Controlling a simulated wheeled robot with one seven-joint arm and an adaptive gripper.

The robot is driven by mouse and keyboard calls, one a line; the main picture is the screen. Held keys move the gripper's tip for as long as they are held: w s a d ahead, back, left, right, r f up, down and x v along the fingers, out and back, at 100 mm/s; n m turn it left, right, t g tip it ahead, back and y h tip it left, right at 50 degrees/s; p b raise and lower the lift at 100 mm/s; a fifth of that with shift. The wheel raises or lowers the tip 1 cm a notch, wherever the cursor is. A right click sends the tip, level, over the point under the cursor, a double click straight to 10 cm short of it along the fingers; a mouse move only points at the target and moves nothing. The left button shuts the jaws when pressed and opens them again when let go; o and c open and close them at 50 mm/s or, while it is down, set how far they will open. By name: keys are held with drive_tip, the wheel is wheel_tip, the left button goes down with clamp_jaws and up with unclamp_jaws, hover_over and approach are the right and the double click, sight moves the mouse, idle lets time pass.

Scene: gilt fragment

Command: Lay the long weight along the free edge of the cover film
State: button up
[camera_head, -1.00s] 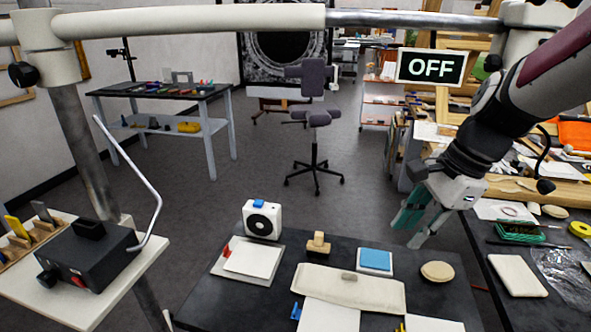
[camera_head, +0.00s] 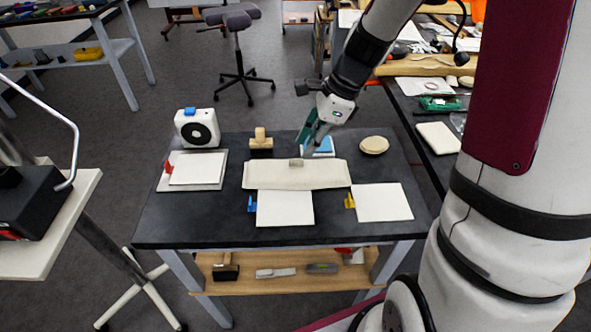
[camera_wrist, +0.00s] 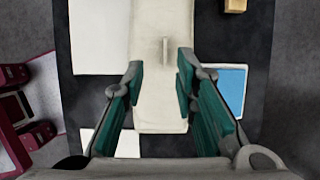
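A long cream slab with a small upright grey tab, which looks like the long weight (camera_head: 320,178), lies across the middle of the dark table. Its near edge meets or overlaps a white sheet (camera_head: 285,209); I cannot tell which. I cannot make out for sure which sheet is the cover film. In the wrist view, the teal fingers of my gripper (camera_wrist: 161,72) are open and apart. The slab (camera_wrist: 160,110) lies below them, with its tab just ahead of the fingertips. Nothing is held.
On the table (camera_head: 170,222) are a white boxy device (camera_head: 197,128), a board with a white sheet (camera_head: 197,168), a wooden block (camera_head: 261,145), a blue pad (camera_head: 322,146), a round beige pad (camera_head: 374,145) and another white sheet (camera_head: 383,203). A side bench (camera_head: 425,100) stands right.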

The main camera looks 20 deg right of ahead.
sight(296, 167)
drive_tip(key=shift+w+x, duration=0.2)
drive_tip(key=shift+x, duration=1.1)
drive_tip(key=shift+w+x, duration=0.2)
drive_tip(key=shift+x, duration=1.15)
drive_tip(key=shift+a+r, duration=0.1)
drive_tip(key=shift+r, duration=0.05)
clamp_jaws()
